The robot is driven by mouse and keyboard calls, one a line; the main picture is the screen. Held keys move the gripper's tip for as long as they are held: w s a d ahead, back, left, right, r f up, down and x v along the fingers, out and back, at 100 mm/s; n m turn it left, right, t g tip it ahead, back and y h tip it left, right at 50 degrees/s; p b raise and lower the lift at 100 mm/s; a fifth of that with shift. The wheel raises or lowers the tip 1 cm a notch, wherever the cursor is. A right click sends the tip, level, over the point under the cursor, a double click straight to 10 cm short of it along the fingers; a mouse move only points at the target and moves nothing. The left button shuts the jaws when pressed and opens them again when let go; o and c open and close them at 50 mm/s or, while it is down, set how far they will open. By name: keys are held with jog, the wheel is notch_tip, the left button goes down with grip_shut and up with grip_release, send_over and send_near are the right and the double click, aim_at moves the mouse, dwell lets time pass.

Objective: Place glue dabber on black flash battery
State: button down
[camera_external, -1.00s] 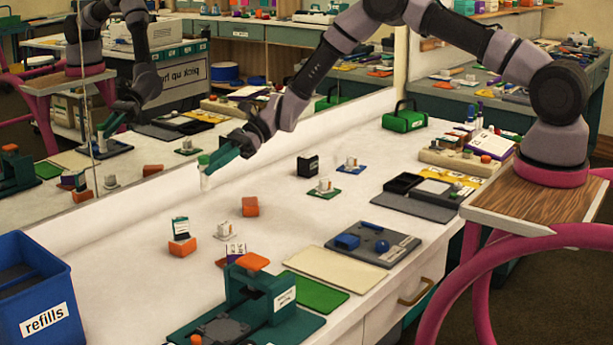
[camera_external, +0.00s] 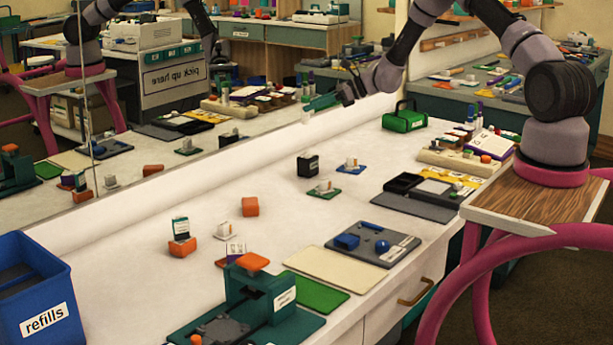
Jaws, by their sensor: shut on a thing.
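What looks like the black flash battery (camera_external: 307,168), a small dark box with a pale label on top, stands upright on the white counter. The gripper and dabber are well above it in the picture, apart from it. Nothing is visible on top of the battery.
Small white items on a green card (camera_external: 324,193) and a blue card (camera_external: 350,168) stand close to the battery. An orange block (camera_external: 250,207) lies to its left. A green toolbox (camera_external: 404,120) and a black tray (camera_external: 420,190) are to the right. The counter behind the battery is clear.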

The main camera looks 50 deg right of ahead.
jog(key=shift+s+d+f, duration=0.1)
jog(key=shift+d+f, duration=0.1)
jog(key=shift+f, duration=2.3)
jog(key=shift+d+f, duration=0.2)
jog(key=shift+f, duration=2.3)
jog(key=shift+f, duration=0.1)
jog(key=c, duration=0.7)
grip_release()
